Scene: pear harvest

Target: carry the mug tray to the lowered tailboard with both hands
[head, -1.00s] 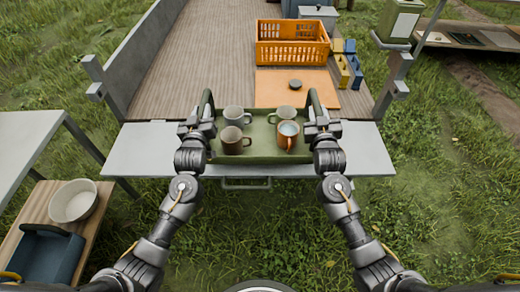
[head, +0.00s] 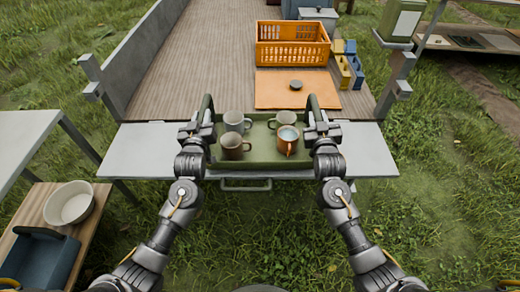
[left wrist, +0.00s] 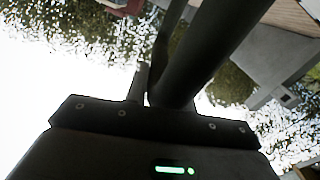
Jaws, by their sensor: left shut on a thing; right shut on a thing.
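The green mug tray (head: 262,160) is over the lowered grey tailboard (head: 140,150), level, with its near edge close to the tailboard's front edge. I cannot tell whether it touches the board. Several mugs stand upright in it, among them an orange-brown one (head: 287,143) and a brown one (head: 232,148). My left gripper (head: 205,122) is shut on the tray's left handle, a dark bar that also shows in the left wrist view (left wrist: 210,50). My right gripper (head: 318,122) is shut on the tray's right handle (head: 318,104). The fingertips are partly hidden.
On the wooden bed behind the tray are an orange board (head: 297,92) with a small dark round thing, an orange crate (head: 292,56), and blue and yellow items (head: 348,70). A bench with a white bowl (head: 70,202) stands at the left. The tailboard's sides are bare.

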